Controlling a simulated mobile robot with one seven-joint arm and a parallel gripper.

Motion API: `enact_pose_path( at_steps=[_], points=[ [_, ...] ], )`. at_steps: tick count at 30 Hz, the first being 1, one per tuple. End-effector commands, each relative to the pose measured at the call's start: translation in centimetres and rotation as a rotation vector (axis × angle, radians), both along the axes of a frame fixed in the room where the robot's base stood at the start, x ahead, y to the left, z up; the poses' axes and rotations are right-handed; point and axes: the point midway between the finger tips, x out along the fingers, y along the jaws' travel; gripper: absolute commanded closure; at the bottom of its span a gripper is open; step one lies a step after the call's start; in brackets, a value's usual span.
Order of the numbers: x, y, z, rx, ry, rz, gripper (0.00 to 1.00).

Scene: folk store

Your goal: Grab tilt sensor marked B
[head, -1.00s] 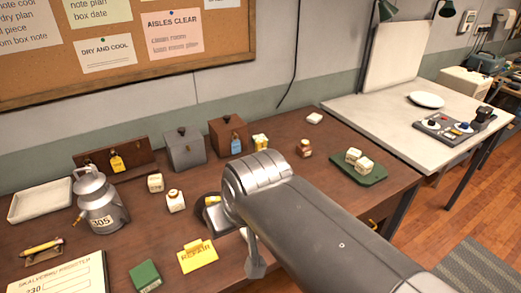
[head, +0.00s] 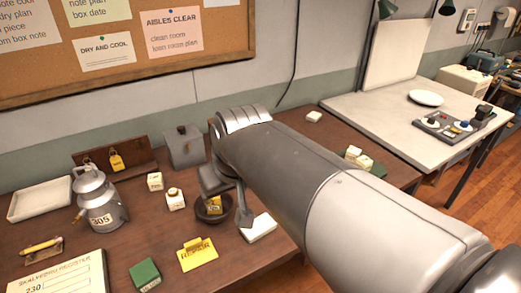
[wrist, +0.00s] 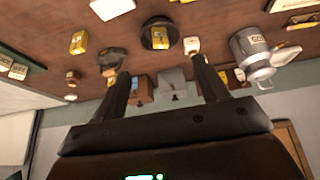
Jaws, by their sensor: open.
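No legible letter B shows, so I cannot tell which item is the tilt sensor marked B. Small pale labelled blocks stand on the brown desk: one (head: 155,181) near the can, one with a round top (head: 175,199), and a pair (head: 357,159) on a green tray at the right. A dark round bowl (head: 203,217) holds a yellow-marked item (head: 214,204); the bowl also shows in the wrist view (wrist: 148,41). My gripper (wrist: 160,64) is open and empty above the desk, apart from these things. My arm hides part of the desk in the head view.
A metal can marked 305 (head: 103,212), a white tray (head: 40,212), a yellow repair card (head: 198,256), a green box (head: 145,274) and a grey lidded box (head: 184,148) crowd the desk. A pale table (head: 400,118) stands at the right.

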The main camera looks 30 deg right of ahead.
Motion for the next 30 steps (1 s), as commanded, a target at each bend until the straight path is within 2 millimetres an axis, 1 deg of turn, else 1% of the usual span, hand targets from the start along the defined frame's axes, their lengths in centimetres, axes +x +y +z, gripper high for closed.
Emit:
enact_pose_path(
  at_steps=[1, 5, 6, 10, 14, 18, 23, 24, 26, 30],
  points=[
    [1.7, -0.6, 0.4, -0.001, 0.010, -0.001, 0.33],
    [5.9, -2.2, 1.2, -0.007, 0.024, 0.005, 0.33],
    [7.1, -2.8, 1.4, -0.008, 0.027, 0.009, 0.33],
    [11.3, -4.9, 1.5, -0.010, 0.039, 0.017, 0.33],
    [15.5, -7.4, 1.0, -0.010, 0.050, 0.025, 0.33],
    [19.7, -10.6, -0.1, -0.008, 0.061, 0.031, 0.33],
    [24.2, -14.7, -2.1, -0.006, 0.069, 0.040, 0.33],
    [25.3, -15.8, -2.7, -0.005, 0.071, 0.042, 0.33],
    [26.7, -17.5, -3.8, -0.004, 0.075, 0.045, 0.33],
    [29.9, -21.7, -6.6, 0.001, 0.078, 0.050, 0.33]
  ],
)
